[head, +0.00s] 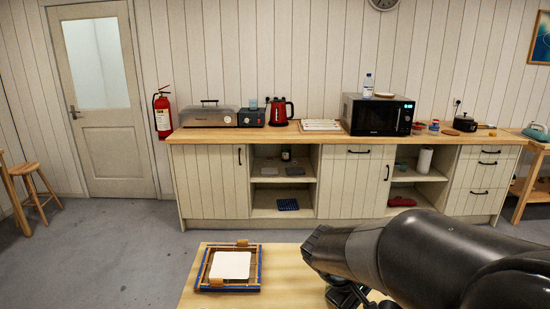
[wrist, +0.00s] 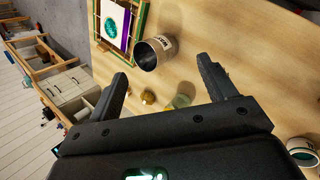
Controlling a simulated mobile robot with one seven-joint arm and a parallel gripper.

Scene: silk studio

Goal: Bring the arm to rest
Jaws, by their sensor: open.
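My gripper (wrist: 163,67) shows in the wrist view with its two black fingers spread wide apart and nothing between them. It hangs over a wooden table (wrist: 245,45). In the head view my dark arm reaches in from the lower right, above the right part of the same kind of tabletop (head: 285,280). The gripper end there is mostly hidden by the arm and the picture's bottom edge.
A frame (head: 258,272) with a white square lies on the table's left part. In the wrist view, a metal tin (wrist: 155,52), small brass pieces (wrist: 148,97), a greenish glass (wrist: 182,97) and a cup (wrist: 302,152) stand near the fingers. A counter (head: 240,137) stands behind, across open floor.

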